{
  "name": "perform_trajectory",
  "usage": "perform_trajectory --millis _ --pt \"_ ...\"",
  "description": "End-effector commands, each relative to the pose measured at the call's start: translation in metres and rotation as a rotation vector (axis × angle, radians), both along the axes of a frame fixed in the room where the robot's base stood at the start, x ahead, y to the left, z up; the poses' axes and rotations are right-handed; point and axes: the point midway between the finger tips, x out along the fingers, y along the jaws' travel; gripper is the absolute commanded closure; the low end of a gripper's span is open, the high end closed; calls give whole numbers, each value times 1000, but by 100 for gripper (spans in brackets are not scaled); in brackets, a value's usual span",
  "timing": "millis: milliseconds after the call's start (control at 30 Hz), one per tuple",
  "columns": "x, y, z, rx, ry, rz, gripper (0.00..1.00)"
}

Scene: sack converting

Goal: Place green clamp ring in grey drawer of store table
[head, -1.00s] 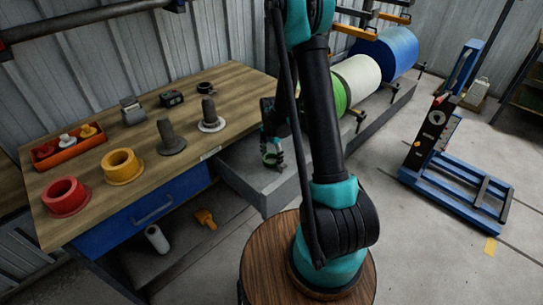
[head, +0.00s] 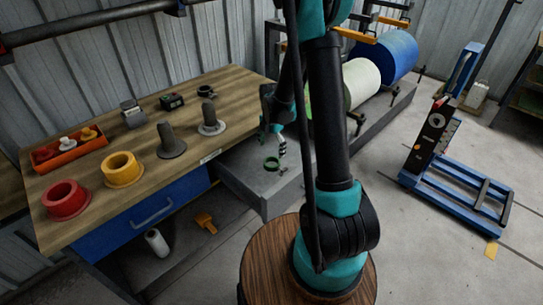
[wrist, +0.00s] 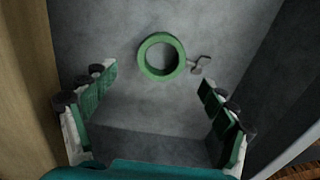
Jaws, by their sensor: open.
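The green clamp ring (head: 272,167) lies flat on the floor of the open grey drawer (head: 244,190) of the store table (head: 105,193). In the wrist view the ring (wrist: 161,75) shows whole, with its small grey lug pointing right, and nothing touches it. My gripper (head: 278,133) is above the drawer, over the ring and apart from it. In the wrist view my gripper (wrist: 158,82) is open and empty, its green-padded fingers spread wide to either side below the ring.
On the table top stand red (head: 66,200) and yellow (head: 122,169) flanged rings, grey plugs (head: 171,141) and an orange tray (head: 70,154). A blue drawer (head: 150,210) is shut beside the grey one. Large rolls (head: 385,54) stand behind; a blue stand (head: 450,185) is at right.

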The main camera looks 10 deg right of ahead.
Motion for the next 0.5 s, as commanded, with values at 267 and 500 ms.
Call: perform_trajectory --millis 267,500 --pt "0 0 44 0 0 0 15" --pt "-1 0 61 1 -1 -6 15"
